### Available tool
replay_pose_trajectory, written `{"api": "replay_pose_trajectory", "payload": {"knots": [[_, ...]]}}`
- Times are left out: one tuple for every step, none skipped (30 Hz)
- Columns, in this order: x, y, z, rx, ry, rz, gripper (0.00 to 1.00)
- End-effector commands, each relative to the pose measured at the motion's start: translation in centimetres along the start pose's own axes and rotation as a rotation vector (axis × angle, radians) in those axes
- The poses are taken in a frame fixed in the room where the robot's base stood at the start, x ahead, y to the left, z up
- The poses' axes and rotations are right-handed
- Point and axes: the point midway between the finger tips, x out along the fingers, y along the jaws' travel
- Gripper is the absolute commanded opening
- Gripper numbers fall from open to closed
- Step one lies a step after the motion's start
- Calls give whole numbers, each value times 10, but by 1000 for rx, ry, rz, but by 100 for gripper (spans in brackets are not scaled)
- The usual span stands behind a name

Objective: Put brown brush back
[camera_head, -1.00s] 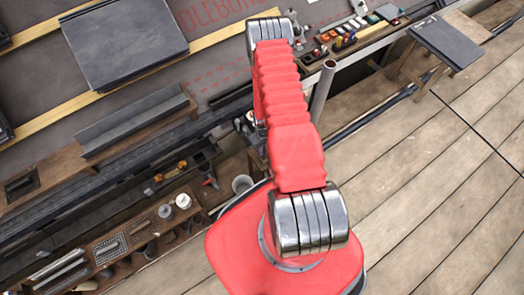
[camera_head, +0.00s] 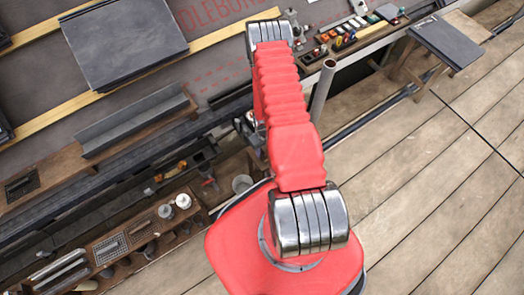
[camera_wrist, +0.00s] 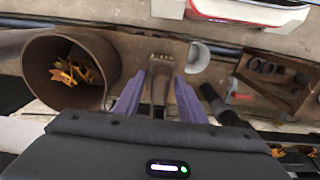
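The brown brush (camera_wrist: 159,88) shows in the wrist view between the two purple fingers of my gripper (camera_wrist: 161,80). In the head view my arm crosses the middle, and the brush cannot be made out.
In the wrist view a round brown bin (camera_wrist: 35,75) with yellow pieces stands left, a pale cup (camera_wrist: 198,58) right of the brush, and a wooden box (camera_wrist: 268,82) further right. In the head view a tool bench (camera_head: 130,240) is lower left, and open planks (camera_head: 440,190) lie right.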

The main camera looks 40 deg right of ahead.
Motion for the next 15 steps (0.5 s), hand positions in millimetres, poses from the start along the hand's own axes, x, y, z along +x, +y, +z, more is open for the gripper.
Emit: {"api": "replay_pose_trajectory", "payload": {"knots": [[-1,0,0,0,0,0,37],[-2,0,0,0,0,0,37],[-3,0,0,0,1,0,37],[-5,0,-1,0,1,1,37],[-7,0,-1,0,1,1,37],[-9,0,-1,0,2,1,37],[-12,0,-1,0,2,1,37],[-14,0,-1,0,1,1,37],[-18,0,-1,0,2,1,37],[-22,0,-1,0,2,1,37],[-25,0,-1,0,2,1,37],[-30,0,-1,0,2,1,37],[-33,0,-1,0,2,1,37],[-37,0,-1,0,1,1,37],[-41,0,-1,0,2,1,37]]}}
